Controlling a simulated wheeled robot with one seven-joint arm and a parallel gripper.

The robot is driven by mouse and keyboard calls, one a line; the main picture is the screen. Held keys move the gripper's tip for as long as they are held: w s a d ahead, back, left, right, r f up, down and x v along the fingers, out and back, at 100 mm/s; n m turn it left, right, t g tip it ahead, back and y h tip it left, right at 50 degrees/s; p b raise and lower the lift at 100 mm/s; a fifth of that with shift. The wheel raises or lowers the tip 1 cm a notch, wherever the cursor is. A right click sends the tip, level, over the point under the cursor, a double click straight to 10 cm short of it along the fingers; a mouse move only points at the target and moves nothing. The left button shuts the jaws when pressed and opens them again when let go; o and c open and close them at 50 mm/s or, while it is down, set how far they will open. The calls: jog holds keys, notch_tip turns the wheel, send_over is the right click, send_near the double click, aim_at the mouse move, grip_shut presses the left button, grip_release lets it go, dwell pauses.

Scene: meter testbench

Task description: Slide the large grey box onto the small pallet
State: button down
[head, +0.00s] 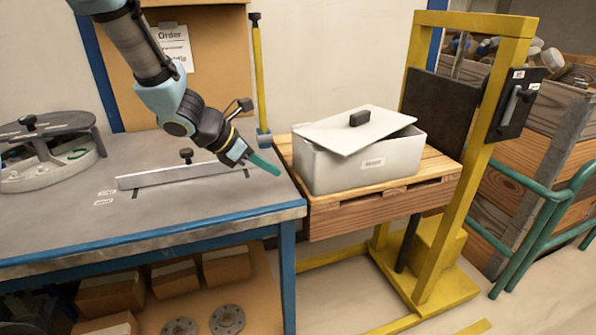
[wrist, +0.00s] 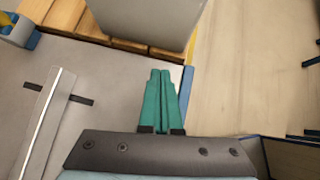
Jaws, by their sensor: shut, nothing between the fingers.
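The large grey box (head: 363,172) stands on the small wooden pallet (head: 384,198), to the right of the workbench. Its lid (head: 338,125) with a black knob lies askew on top, tilted. My gripper (head: 277,171) has green fingers that are shut and empty. It is over the bench's right end, to the left of the box and apart from it. In the wrist view the fingers (wrist: 160,72) point toward the grey box (wrist: 145,15), with the pallet slats (wrist: 75,22) showing beside it.
The grey workbench (head: 150,222) carries a metal straight bar (head: 190,173) and a round fixture (head: 45,150). A yellow lift frame (head: 470,160) stands right of the pallet. Wooden crates (head: 530,150) and a green rail (head: 560,200) are at far right.

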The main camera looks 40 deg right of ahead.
jog(key=x, duration=0.3)
jog(key=shift+s+d+f, duration=0.1)
jog(key=shift+d+f, duration=0.1)
jog(key=shift+f, duration=0.1)
jog(key=d, duration=0.1)
jog(key=d+p, duration=0.1)
jog(key=shift+s+d, duration=0.2)
jog(key=shift+d, duration=0.05)
jog(key=shift+s+d+f+p, duration=0.1)
jog(key=shift+d+p, duration=0.35)
jog(key=shift+d, duration=0.4)
jog(key=d, duration=0.3)
jog(key=s+d, duration=0.1)
jog(key=d, duration=0.2)
jog(key=shift+s+d, duration=0.15)
jog(key=shift+d, duration=0.1)
